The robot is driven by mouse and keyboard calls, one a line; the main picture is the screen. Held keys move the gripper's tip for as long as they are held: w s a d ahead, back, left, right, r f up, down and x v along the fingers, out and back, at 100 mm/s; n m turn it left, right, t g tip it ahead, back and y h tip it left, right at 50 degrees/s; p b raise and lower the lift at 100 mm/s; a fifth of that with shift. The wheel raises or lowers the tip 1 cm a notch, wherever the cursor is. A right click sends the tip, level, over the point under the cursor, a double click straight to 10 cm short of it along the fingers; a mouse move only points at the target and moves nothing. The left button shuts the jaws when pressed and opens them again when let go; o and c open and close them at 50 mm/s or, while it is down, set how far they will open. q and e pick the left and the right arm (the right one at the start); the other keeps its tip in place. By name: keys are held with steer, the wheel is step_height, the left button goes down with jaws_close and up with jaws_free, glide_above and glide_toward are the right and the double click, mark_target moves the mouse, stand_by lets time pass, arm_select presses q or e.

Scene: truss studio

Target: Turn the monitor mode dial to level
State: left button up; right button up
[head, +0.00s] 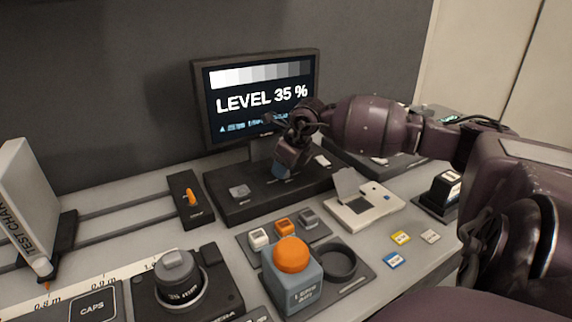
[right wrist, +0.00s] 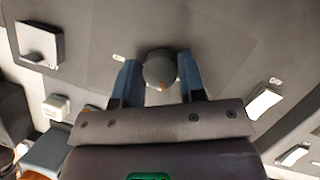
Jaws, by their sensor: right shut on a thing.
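The monitor (head: 258,98) stands at the back and its screen reads "LEVEL 35 %" under a strip of grey steps. Its dark base (head: 235,208) carries the controls. The mode dial (right wrist: 159,68) is a round grey knob with an orange mark, seen in the right wrist view between my fingers. My right gripper (right wrist: 160,82) is shut on the dial, one blue finger on each side. In the head view my right gripper (head: 281,172) reaches down onto the monitor base and hides the dial. My left gripper is not in view.
A grey block with an orange dome (head: 292,255), a camera (head: 178,280) and a slider rail with an orange lever (head: 190,198) stand in front and left. A white card reader (head: 362,207) and small cards (head: 400,238) lie to the right.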

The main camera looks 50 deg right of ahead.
steer(key=m+h, duration=0.1)
steer(key=m, duration=0.1)
steer(key=shift+m, duration=0.3)
steer(key=m+h, duration=0.1)
steer(key=m, duration=0.2)
steer(key=shift+a, duration=0.1)
steer(key=shift+m+h, duration=0.3)
steer(key=shift+m, duration=0.1)
steer(key=o, duration=0.9)
